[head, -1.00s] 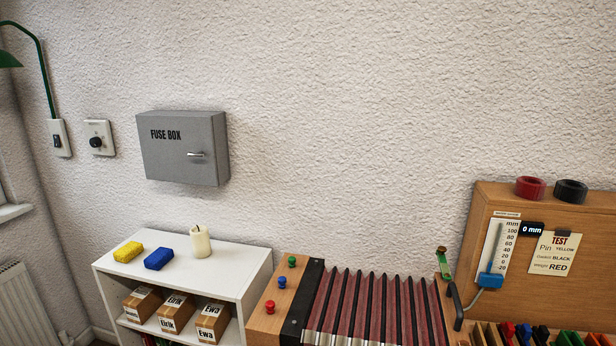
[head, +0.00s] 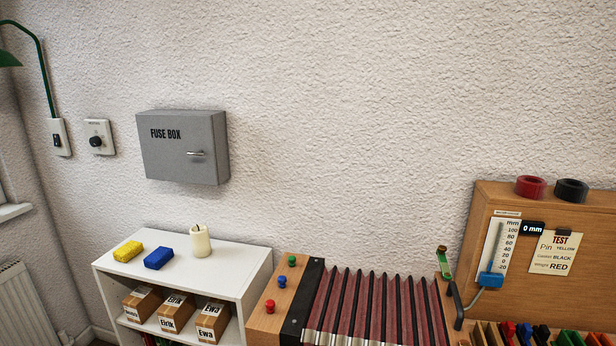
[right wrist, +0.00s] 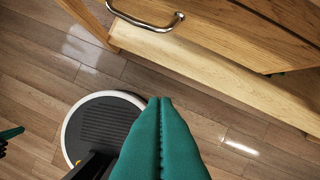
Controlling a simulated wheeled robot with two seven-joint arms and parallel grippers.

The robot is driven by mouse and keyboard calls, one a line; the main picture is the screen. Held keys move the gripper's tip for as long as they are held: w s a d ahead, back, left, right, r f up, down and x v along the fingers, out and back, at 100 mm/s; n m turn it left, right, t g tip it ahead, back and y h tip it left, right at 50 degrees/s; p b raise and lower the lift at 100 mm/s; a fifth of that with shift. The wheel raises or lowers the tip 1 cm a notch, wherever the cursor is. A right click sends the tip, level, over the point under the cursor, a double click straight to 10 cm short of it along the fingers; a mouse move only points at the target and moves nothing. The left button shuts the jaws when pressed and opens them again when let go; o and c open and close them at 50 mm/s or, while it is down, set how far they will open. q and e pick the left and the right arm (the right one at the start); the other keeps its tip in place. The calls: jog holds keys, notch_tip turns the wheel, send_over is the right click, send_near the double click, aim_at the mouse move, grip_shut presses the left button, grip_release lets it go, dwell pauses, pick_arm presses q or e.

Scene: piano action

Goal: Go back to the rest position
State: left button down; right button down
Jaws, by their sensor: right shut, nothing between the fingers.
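My right gripper (right wrist: 160,103) shows in the right wrist view as two green fingers pressed together, shut and empty. It is over the wooden floor, below and apart from a wooden drawer front with a metal handle (right wrist: 148,22).
In the head view, a white shelf (head: 252,268) holds a candle (head: 200,241), sponges and boxes. A bellows unit (head: 375,305) stands beside it, left of a wooden panel with a gauge (head: 497,245). A grey fuse box (head: 183,147) hangs on the wall.

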jog(key=s+d+f+g, duration=0.1)
jog(key=s+f, duration=0.8)
jog(key=f, duration=0.5)
jog(key=s+d+f, duration=0.2)
jog(key=s+f, duration=0.8)
jog(key=f, duration=0.4)
jog(key=shift+s+d+f+g+b, duration=0.15)
jog(key=shift+f+g+b, duration=0.15)
jog(key=shift+f+g, duration=0.1)
